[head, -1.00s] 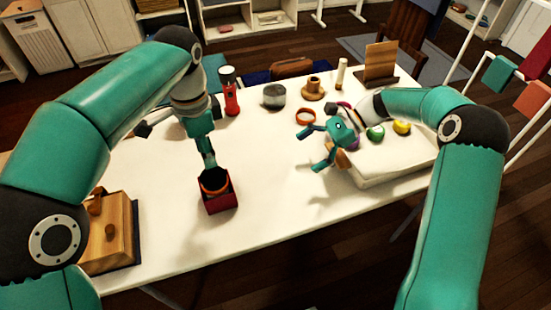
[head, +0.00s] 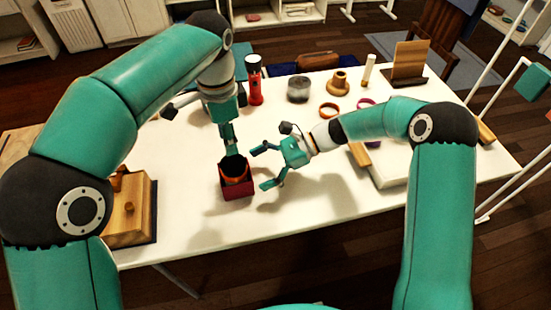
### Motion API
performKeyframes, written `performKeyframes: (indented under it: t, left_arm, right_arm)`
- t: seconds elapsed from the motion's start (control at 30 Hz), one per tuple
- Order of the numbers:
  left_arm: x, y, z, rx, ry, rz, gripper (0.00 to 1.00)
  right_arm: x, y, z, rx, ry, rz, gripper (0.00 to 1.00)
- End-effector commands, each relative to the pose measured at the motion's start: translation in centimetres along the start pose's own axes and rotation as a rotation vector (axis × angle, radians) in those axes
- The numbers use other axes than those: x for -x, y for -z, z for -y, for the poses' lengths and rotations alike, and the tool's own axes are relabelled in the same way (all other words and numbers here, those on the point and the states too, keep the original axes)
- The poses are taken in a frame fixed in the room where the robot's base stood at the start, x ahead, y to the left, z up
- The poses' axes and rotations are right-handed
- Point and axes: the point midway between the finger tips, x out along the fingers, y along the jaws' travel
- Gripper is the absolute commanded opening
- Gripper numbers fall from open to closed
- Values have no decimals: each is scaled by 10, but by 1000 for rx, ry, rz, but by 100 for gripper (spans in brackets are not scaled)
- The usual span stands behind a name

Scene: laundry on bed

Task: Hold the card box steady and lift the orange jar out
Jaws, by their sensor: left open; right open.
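The dark red card box (head: 238,189) stands upright on the white table, open at the top. The orange jar (head: 236,169) sits inside it, with only its upper part showing. My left gripper (head: 231,152) points down at the box's back rim, over the jar. Its fingers look edge-on and partly hide each other, and I cannot tell whether they touch the jar. My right gripper (head: 262,167) is open just right of the box, its two fingers spread towards the box's right side. It looks apart from the box.
A wooden box (head: 130,222) lies at the table's left end. A red flashlight (head: 254,86), a grey tin (head: 298,90) and an orange ring (head: 328,109) stand behind. A pale flat slab (head: 390,172) lies right, partly under my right arm. The table front is clear.

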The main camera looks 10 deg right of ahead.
Motion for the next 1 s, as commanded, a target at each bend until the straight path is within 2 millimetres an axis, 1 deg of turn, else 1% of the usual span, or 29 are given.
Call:
performKeyframes:
  t: [0.03, 0.1, 0.2, 0.33, 0.5, 0.8, 0.97, 1.0]
  left_arm:
    - [0, 0, 0, 0, 0, 0, 42]
    - [0, 0, 0, 0, 0, 0, 42]
    - [0, 0, 0, 0, 0, 0, 42]
    - [0, 0, 0, 0, 0, 0, 42]
    - [0, 0, 0, 0, 0, 0, 42]
    - [0, 0, 0, 0, 0, 0, 42]
    - [0, 0, 0, 0, 0, 0, 42]
    - [0, 0, 0, 0, 0, 0, 42]
  right_arm:
    - [-11, 0, -1, -2, -4, 0, 100]
    - [-24, 0, -1, -2, -4, 0, 100]
    - [-41, 0, -1, -1, -4, -1, 100]
    - [-56, 0, -1, -1, -3, 0, 100]
    - [-66, 0, 0, 0, 0, -1, 100]
    - [-67, 0, 0, 0, 0, -1, 100]
    - [-67, 0, 0, 0, 0, -1, 73]
    - [-67, 0, 0, 0, 0, -1, 67]
